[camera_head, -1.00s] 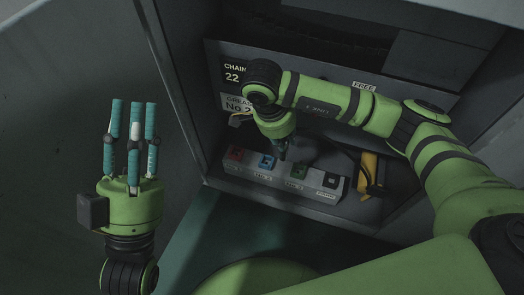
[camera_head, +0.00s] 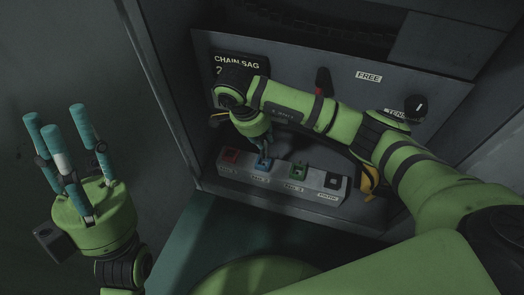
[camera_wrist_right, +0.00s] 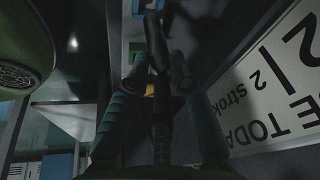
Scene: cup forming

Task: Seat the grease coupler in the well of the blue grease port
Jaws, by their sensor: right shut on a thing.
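The blue grease port (camera_head: 262,165) is the second block on the grey port bar (camera_head: 283,183), between the red and green ones. My right gripper (camera_head: 264,143) points down just above it. It is shut on the dark grease coupler, which shows in the right wrist view (camera_wrist_right: 157,75) between the teal fingers. The coupler's tip is at or very near the blue port; the fingers hide the well, so I cannot tell whether it is in it. My left gripper (camera_head: 62,137) is empty, fingers up and apart, off to the left.
The red port (camera_head: 230,157), green port (camera_head: 299,172) and black park block (camera_head: 333,181) stand on the same bar. A yellow item (camera_head: 367,181) sits to the right, partly behind my right arm. A panel with labels and a red-tipped lever (camera_head: 322,80) rises behind.

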